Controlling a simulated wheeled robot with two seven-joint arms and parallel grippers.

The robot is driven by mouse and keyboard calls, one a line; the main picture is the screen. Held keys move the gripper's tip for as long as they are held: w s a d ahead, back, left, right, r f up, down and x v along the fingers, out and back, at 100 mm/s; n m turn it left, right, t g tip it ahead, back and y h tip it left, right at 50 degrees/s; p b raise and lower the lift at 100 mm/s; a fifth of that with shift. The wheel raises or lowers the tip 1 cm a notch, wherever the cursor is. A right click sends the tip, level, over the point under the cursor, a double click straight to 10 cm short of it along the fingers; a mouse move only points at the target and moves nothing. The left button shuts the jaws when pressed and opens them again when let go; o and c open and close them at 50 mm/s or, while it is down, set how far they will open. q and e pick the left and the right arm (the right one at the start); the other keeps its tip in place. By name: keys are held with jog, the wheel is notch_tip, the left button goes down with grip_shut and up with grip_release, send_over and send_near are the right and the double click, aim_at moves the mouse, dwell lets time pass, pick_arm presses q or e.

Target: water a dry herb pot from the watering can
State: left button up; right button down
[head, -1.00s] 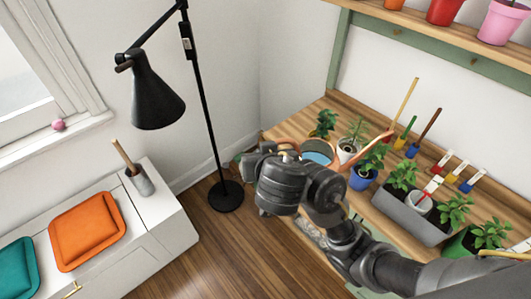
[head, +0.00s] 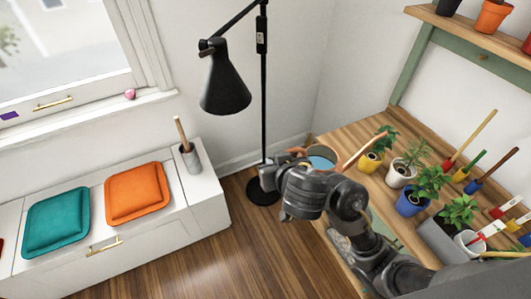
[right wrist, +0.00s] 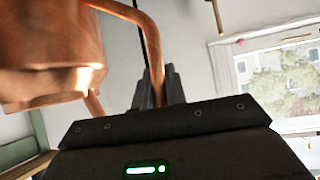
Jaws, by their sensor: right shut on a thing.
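My right gripper (head: 284,168) is shut on the handle of a copper watering can (head: 335,165). The can shows blue water inside, and its spout points right, toward the plants. In the right wrist view the can's body (right wrist: 50,50) fills the upper left, and its curved handle (right wrist: 150,40) runs down between the fingers (right wrist: 158,92). Right of the can are herbs in a yellow pot (head: 369,163), a white pot (head: 399,177) and a blue pot (head: 411,204). The white pot's herb looks paler than its neighbours. My left gripper is out of view.
The pots stand on a wooden bench (head: 352,132) with a grey planter (head: 436,240) and several upright tools. A black floor lamp (head: 226,92) stands behind my right gripper. A white window seat (head: 205,205) with cushions is at left. Floor between is clear.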

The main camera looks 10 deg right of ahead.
jog(key=s+d+f+n+g+y+p, duration=0.2)
jog(key=s+d+f+n+y, duration=0.3)
jog(key=s+d, duration=0.4)
jog(key=shift+s+d+f+n+g+y+p, duration=0.25)
jog(key=shift+s+n+y+p, duration=0.2)
jog(key=shift+s+n, duration=0.45)
jog(key=shift+f, duration=0.1)
